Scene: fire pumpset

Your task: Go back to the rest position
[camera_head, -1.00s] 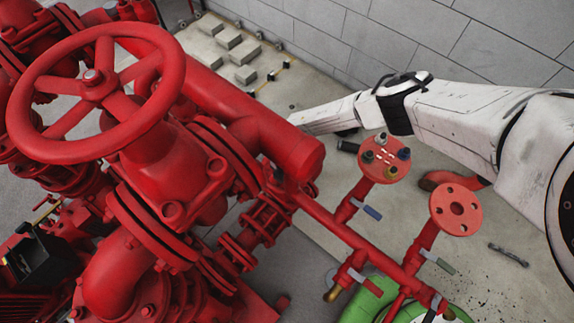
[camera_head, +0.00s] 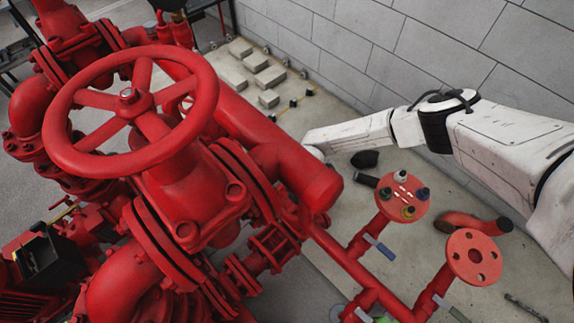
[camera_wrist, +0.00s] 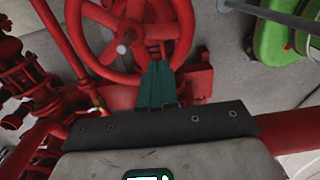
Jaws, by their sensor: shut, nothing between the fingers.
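My gripper (camera_wrist: 158,68) shows in the wrist view with its teal fingers together and nothing between them. In the picture, the fingers overlap the lower rim of a red handwheel (camera_wrist: 130,45); I cannot tell the gap, and no contact is clear. In the head view my white arm reaches in from the right, over the floor beside the red pump pipework. Its far end runs up to the large red pipe (camera_head: 270,150), and my gripper cannot be made out there. The large handwheel (camera_head: 127,97) stands at the left of the head view.
Two red flanges, one carrying small knobs (camera_head: 402,198) and one bare (camera_head: 474,257), stand below my arm. A grey block wall (camera_head: 400,45) rises behind it. Several pale blocks (camera_head: 269,77) lie on the floor. A green object (camera_wrist: 285,35) is at the wrist view's upper right.

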